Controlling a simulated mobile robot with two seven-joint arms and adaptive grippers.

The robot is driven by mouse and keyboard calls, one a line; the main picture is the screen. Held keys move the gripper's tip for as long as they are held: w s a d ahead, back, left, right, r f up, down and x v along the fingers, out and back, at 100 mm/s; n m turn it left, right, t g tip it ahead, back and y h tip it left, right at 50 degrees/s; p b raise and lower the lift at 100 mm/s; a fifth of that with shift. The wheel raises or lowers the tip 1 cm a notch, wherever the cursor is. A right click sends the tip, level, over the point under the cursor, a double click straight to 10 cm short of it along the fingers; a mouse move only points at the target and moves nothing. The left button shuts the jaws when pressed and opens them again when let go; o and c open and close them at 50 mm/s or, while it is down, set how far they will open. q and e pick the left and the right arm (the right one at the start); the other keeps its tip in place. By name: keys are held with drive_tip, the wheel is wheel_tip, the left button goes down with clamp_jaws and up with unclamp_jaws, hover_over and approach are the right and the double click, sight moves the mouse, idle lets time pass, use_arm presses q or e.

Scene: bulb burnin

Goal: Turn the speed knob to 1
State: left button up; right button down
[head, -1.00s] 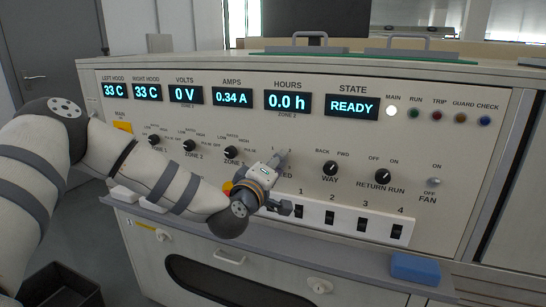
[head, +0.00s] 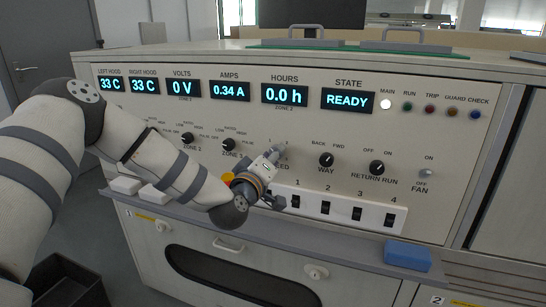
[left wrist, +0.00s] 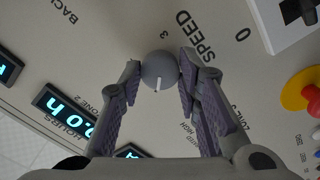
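The grey speed knob (left wrist: 160,68) stands between the fingertips of my left gripper (left wrist: 160,76) in the left wrist view. Both fingers lie against its sides. Its white pointer mark points toward the bottom of that view. The printed word SPEED and the digits 3 and 0 show around it. Other scale marks are hidden by the fingers. In the head view my left gripper (head: 272,158) is at the panel and covers most of the knob. My right gripper is not in view.
The way knob (head: 326,160) and return run knob (head: 377,168) are to the right. A white switch strip (head: 340,210) lies below. In the wrist view a red button (left wrist: 312,100) on yellow is at the right edge. A blue block (head: 407,254) sits on the ledge.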

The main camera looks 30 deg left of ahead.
use_arm(q)
drive_tip(key=o, duration=0.4)
drive_tip(key=shift+w+r, duration=0.1)
drive_tip(key=shift+r, duration=0.15)
drive_tip(key=shift+f, duration=0.1)
drive_tip(key=v, duration=1.2)
drive_tip(key=shift+a, duration=0.1)
drive_tip(key=shift+f, duration=0.1)
